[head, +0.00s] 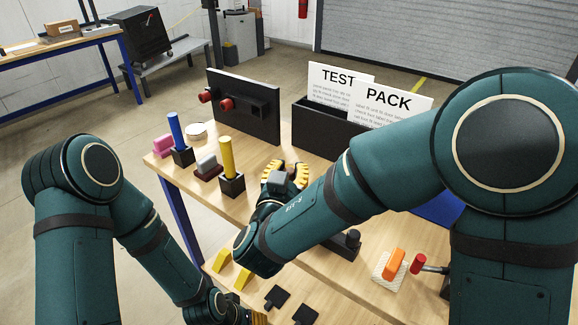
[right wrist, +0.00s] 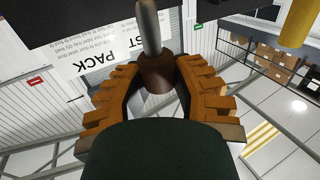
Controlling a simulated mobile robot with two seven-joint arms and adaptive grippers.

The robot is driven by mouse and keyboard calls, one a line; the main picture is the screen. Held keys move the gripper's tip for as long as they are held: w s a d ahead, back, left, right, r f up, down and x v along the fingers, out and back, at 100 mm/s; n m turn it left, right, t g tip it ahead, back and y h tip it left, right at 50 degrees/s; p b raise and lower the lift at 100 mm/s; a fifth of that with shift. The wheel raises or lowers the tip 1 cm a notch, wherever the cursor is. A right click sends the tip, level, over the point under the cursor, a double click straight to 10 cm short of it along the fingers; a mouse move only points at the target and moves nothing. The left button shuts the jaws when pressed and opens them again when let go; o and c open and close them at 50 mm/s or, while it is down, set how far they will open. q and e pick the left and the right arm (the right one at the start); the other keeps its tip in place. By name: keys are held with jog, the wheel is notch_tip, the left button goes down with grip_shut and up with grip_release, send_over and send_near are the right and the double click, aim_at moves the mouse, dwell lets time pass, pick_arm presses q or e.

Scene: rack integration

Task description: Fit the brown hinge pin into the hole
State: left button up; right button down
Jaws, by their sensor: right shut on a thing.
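My right gripper (head: 290,174) is over the middle of the table, in front of the black upright panel (head: 232,108). In the right wrist view its orange fingers (right wrist: 158,82) are closed around the brown head of the hinge pin (right wrist: 158,73). The pin's grey shaft (right wrist: 150,28) points away from the palm, to the top of that view. The pin cannot be made out in the head view. The panel carries red knobs (head: 226,104) and a black block (head: 262,108). I cannot make out the hole. My left gripper (head: 258,318) is mostly cut off at the bottom edge.
Blue (head: 176,130) and yellow (head: 227,156) posts stand in black bases left of the right gripper. A black bin (head: 310,128) with TEST and PACK cards is behind it. Yellow wedges (head: 222,258), an orange block (head: 394,262) and a red-topped handle (head: 419,262) lie nearer.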

jog(key=shift+f, duration=2.15)
jog(key=shift+f, duration=1.2)
jog(key=shift+r, duration=0.95)
jog(key=shift+w+f, duration=0.1)
jog(key=shift+f, duration=0.95)
dwell(1.3)
jog(key=c, duration=0.7)
grip_release()
jog(key=v, duration=1.2)
